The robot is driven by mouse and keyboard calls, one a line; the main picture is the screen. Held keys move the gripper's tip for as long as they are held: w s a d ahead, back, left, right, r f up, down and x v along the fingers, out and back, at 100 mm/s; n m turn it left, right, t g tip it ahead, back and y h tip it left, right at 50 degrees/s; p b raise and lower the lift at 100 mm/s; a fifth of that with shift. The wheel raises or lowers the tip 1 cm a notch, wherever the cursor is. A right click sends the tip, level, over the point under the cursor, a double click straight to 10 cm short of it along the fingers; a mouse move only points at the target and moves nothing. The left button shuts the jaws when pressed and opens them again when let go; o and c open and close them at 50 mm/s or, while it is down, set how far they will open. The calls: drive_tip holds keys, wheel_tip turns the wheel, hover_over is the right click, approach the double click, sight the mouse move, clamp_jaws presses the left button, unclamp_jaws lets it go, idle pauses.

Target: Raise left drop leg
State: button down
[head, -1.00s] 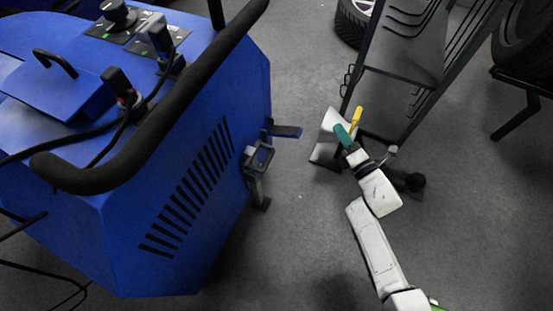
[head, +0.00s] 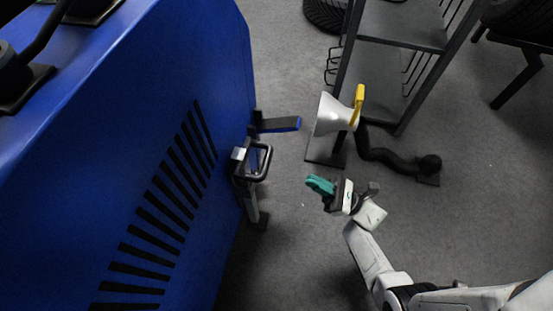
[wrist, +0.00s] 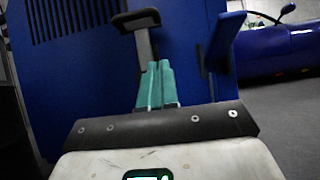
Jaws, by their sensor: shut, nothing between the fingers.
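The drop leg (head: 252,203) stands at the lower right side of the blue dynamometer cabinet (head: 150,110), its foot on the floor. A dark loop handle (head: 267,162) sticks out at its top. A dark lever with a blue edge (head: 279,124) juts out just above it. My gripper (head: 311,182) has teal fingers, shut and empty. It is right of the handle, apart from it in the head view, and points left at the cabinet. In the wrist view the fingertips (wrist: 157,68) overlap the lower part of the handle (wrist: 139,22); contact cannot be told.
A dark shelf rack (head: 400,60) stands at the upper right, with a white cone and yellow handle (head: 340,112) beside it. A black bent stand (head: 395,158) lies near my arm. Grey floor (head: 290,240) is clear between cabinet and arm. A blue car (wrist: 280,45) shows in the wrist view.

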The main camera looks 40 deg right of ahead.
drive_tip(key=shift+s+a+f, duration=0.1)
drive_tip(key=shift+f, duration=0.05)
drive_tip(key=s+r+p+x, duration=0.1)
drive_tip(key=r+p+x, duration=0.1)
drive_tip(key=x, duration=1.1)
drive_tip(key=shift+s+d+r+p, duration=0.2)
drive_tip(key=shift+s+d+p, duration=0.05)
drive_tip(key=shift+d+p, duration=0.15)
wheel_tip(320, 180, up, 9)
drive_tip(key=p, duration=0.3)
drive_tip(key=shift+p, duration=0.4)
drive_tip(key=shift+r+n, duration=0.1)
drive_tip(key=shift+n, duration=0.2)
